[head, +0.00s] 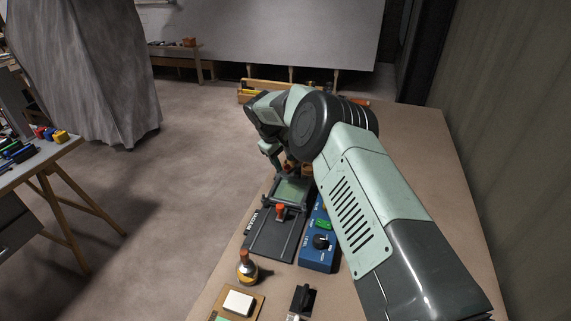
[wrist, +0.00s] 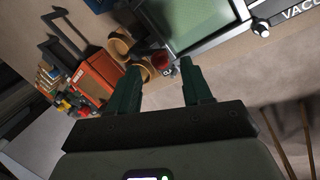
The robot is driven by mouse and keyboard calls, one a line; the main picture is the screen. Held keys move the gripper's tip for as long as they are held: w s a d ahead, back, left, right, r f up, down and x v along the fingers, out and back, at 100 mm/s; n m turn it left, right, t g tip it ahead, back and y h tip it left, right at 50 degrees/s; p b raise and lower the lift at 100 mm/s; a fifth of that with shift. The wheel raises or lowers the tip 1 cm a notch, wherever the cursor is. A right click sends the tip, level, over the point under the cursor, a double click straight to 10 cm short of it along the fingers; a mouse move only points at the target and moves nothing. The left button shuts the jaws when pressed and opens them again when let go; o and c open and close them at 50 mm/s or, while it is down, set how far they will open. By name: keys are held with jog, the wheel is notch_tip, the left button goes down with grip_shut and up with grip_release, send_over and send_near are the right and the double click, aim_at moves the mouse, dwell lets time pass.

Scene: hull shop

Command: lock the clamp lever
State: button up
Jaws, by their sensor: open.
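The black forming machine (head: 262,238), lettered "VACU…", stands on the bench with a flat frame (head: 291,190) around a green-grey panel. An orange-red knob (head: 280,210) stands at the frame's near edge and may be the clamp lever's end. In the wrist view the panel (wrist: 195,22) fills the upper middle. A small dark red part (wrist: 162,62) shows near the machine's edge, beyond the gap between my fingertips; I cannot tell whether it belongs to the lever.
A blue control box (head: 319,240) with a black dial stands right of the machine.

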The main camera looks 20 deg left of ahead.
jog(key=shift+x, duration=1.45)
jog(key=shift+c, duration=0.4)
grip_shut()
